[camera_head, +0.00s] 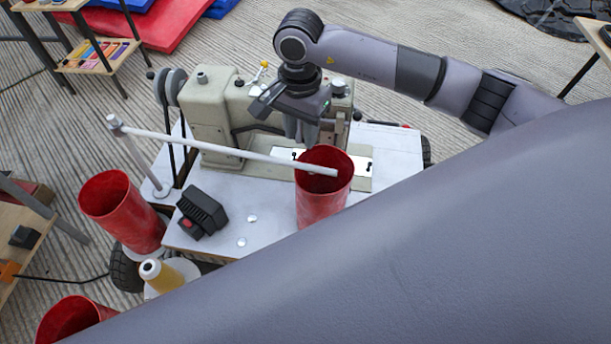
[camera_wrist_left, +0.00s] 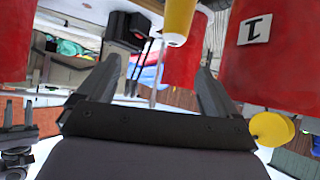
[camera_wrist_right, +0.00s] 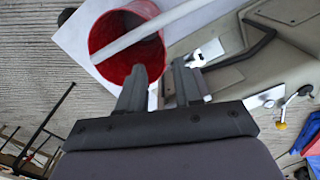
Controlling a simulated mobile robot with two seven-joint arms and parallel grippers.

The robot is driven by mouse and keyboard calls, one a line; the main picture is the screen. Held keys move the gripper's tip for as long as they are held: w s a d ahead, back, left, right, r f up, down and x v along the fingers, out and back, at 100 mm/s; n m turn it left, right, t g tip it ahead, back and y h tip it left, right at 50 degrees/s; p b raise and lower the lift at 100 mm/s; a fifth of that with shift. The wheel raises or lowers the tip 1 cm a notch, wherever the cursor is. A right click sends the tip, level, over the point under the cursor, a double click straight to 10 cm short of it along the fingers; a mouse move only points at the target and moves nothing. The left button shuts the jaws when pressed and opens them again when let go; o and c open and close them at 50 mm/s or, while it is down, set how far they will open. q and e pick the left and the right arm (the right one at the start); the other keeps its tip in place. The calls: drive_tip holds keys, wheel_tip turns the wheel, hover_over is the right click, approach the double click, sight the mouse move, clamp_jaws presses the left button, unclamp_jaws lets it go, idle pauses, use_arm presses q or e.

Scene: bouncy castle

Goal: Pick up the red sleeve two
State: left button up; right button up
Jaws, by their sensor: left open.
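A red sleeve (camera_head: 323,205) stands upright on the white table, open end up; it also shows in the right wrist view (camera_wrist_right: 112,65). In the left wrist view one red sleeve (camera_wrist_left: 285,70) bears a white label with a 1. I see no label with a 2. My right gripper (camera_wrist_right: 160,68) has parted fingers at the table sleeve's rear rim; contact is unclear. My left gripper (camera_wrist_left: 158,70) is open and empty, facing the sleeves.
A white rod (camera_head: 220,150) reaches across the table, its end over the table sleeve's mouth. A beige sewing machine (camera_head: 210,110) stands behind. A black box (camera_head: 202,212) and a yellow thread cone (camera_head: 160,275) are in front.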

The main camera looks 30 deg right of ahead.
sight(301, 157)
drive_tip(key=f+b, duration=0.1)
drive_tip(key=f, duration=0.1)
drive_tip(key=f+b, duration=0.1)
drive_tip(key=f, duration=0.1)
drive_tip(key=f+b, duration=0.2)
drive_tip(key=shift+w+f, duration=0.1)
drive_tip(key=shift+w, duration=0.2)
drive_tip(key=shift+f+b, duration=0.35)
drive_tip(key=shift+f, duration=1.5)
drive_tip(key=f, duration=0.2)
drive_tip(key=f+b, duration=0.1)
drive_tip(key=f, duration=0.1)
drive_tip(key=shift+w+d, duration=0.15)
drive_tip(key=shift+d, duration=0.05)
use_arm(q)
drive_tip(key=shift+m+t+h, duration=0.3)
drive_tip(key=shift+m+h, duration=0.1)
drive_tip(key=d+f, duration=0.1)
drive_tip(key=w+f, duration=0.1)
drive_tip(key=d+f, duration=0.1)
drive_tip(key=f, duration=0.1)
drive_tip(key=shift+w+d, duration=0.35)
use_arm(e)
clamp_jaws()
